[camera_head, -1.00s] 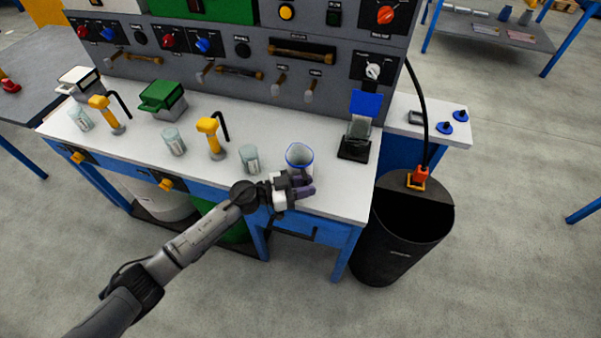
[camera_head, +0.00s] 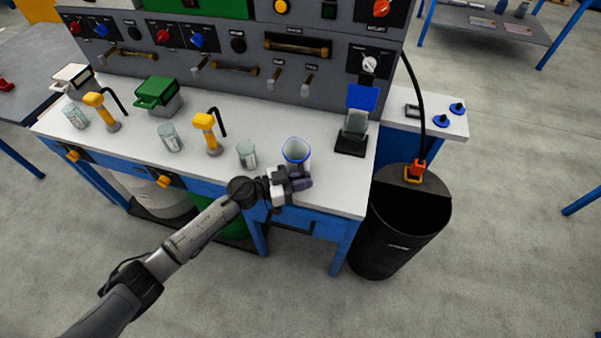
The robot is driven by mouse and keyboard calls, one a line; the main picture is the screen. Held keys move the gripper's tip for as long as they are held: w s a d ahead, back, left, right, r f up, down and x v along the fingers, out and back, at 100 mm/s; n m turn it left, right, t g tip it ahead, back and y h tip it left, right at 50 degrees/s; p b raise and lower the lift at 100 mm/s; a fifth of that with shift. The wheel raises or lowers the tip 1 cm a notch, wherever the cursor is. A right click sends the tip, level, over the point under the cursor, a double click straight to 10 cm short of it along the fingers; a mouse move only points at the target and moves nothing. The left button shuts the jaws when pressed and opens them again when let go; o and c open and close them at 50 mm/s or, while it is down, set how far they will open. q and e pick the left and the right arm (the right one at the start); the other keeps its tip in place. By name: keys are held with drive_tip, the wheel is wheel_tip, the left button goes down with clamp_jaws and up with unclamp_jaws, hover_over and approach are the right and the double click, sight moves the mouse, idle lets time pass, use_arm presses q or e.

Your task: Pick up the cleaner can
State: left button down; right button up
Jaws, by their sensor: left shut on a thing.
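The can with the blue rim (camera_head: 297,152), which I take to be the cleaner can, is upright near the front right of the white bench top. My left gripper (camera_head: 301,182) comes in from the left at the bench's front edge. Its purple fingers are shut on the lower part of this can, and the hand hides the can's base. I cannot tell whether the base touches the bench. My right gripper is not in view.
Several clear glasses, one of them (camera_head: 247,154) left of the can, and yellow dispensers (camera_head: 207,134) stand along the bench (camera_head: 338,190). A black stand with a blue plate (camera_head: 363,98) is to the right. A black bin (camera_head: 390,245) stands beside the bench.

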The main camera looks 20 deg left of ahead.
sight(303, 173)
use_arm(q)
drive_tip(key=shift+r, duration=0.2)
drive_tip(key=shift+r+p, duration=0.6)
drive_tip(key=shift+r, duration=0.15)
wheel_tip(303, 173, up, 2)
drive_tip(key=shift+r+p, duration=0.25)
drive_tip(key=shift+p, duration=0.6)
drive_tip(key=s+d+r+p, duration=0.3)
drive_tip(key=d+r+p, duration=0.3)
drive_tip(key=d, duration=0.5)
drive_tip(key=shift+r+p, duration=0.3)
drive_tip(key=shift+p, duration=0.2)
drive_tip(key=shift+d, duration=0.15)
drive_tip(key=shift+s, duration=0.15)
